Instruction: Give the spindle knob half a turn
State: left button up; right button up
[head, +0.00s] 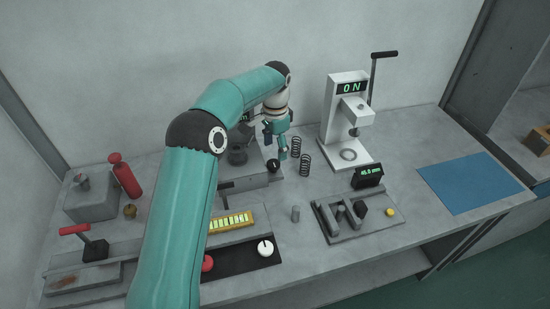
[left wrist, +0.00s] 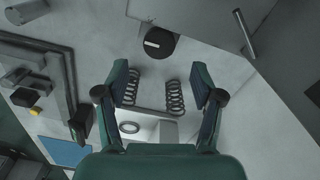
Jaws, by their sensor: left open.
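A round black knob (head: 273,165) with a pale mark is on the front of the grey machine (head: 255,181) at the back centre; I take it for the spindle knob. In the left wrist view the knob (left wrist: 160,42) shows its pale bar, beyond the fingertips and apart from them. My left gripper (head: 281,147) is above and slightly right of the knob in the head view. Its two fingers stand wide apart with nothing between them that I can see touching (left wrist: 160,86). The machine's upper part is partly hidden behind my left arm. My right gripper is not in view.
Two black coil springs (head: 305,165) stand right of the knob. A gauge fixture (head: 340,226) with a display is in front right. A blue mat (head: 470,183) lies at the right.

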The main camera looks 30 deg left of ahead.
aim_at(275, 162)
pick_arm(q)
notch_tip(275, 162, up, 5)
jog(key=shift+f, duration=0.1)
dwell(0.6)
